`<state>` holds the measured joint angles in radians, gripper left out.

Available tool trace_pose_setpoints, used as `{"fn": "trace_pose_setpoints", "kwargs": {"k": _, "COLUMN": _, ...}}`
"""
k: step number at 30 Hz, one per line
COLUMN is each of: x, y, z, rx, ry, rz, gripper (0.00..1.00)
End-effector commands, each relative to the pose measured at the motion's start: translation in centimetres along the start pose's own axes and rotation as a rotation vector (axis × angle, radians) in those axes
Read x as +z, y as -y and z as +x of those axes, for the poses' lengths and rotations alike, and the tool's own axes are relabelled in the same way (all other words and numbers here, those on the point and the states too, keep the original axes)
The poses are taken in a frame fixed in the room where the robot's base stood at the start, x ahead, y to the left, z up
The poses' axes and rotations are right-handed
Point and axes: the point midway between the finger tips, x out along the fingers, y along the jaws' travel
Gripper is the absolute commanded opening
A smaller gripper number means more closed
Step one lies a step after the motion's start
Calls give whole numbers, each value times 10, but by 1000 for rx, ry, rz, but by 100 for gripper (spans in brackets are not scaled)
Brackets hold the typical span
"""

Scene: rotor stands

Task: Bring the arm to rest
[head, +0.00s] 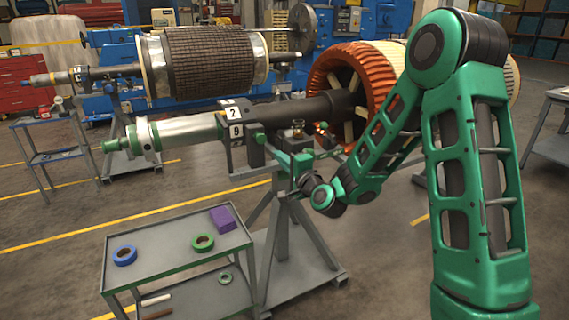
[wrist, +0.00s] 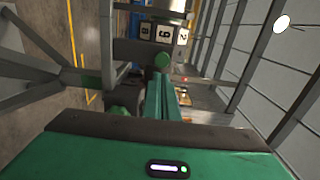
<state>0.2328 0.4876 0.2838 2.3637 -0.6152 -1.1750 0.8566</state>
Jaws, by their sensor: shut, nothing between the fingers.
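The gripper is shut and empty. In the wrist view, my gripper (wrist: 156,100) points toward the stand's number plates (wrist: 163,33), which appear turned on their side.
A rotor with orange windings (head: 350,75) rests on the front stand, its shaft (head: 185,130) extending left. A grey cart (head: 165,265) stands at front left with rings and a purple block (head: 223,218). Another rotor (head: 205,62) is behind.

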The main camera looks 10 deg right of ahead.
Motion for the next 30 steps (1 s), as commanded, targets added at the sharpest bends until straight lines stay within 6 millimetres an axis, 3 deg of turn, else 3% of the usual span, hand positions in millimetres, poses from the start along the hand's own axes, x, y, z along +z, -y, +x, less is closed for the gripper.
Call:
{"fn": "trace_pose_setpoints", "kwargs": {"k": 12, "x": 1, "y": 1, "z": -22, "rx": 6, "ry": 8, "rz": -13, "gripper": 0}}
{"fn": "trace_pose_setpoints", "kwargs": {"k": 19, "x": 8, "y": -6, "z": -41, "rx": 135, "ry": 121, "rz": -258, "gripper": 0}}
{"fn": "trace_pose_setpoints", "kwargs": {"k": 26, "x": -17, "y": -31, "z": -95, "rx": 408, "ry": 252, "rz": -599, "gripper": 0}}
{"fn": "trace_pose_setpoints", "kwargs": {"k": 30, "x": -47, "y": -43, "z": -143, "rx": 599, "ry": 309, "rz": -751, "gripper": 0}}
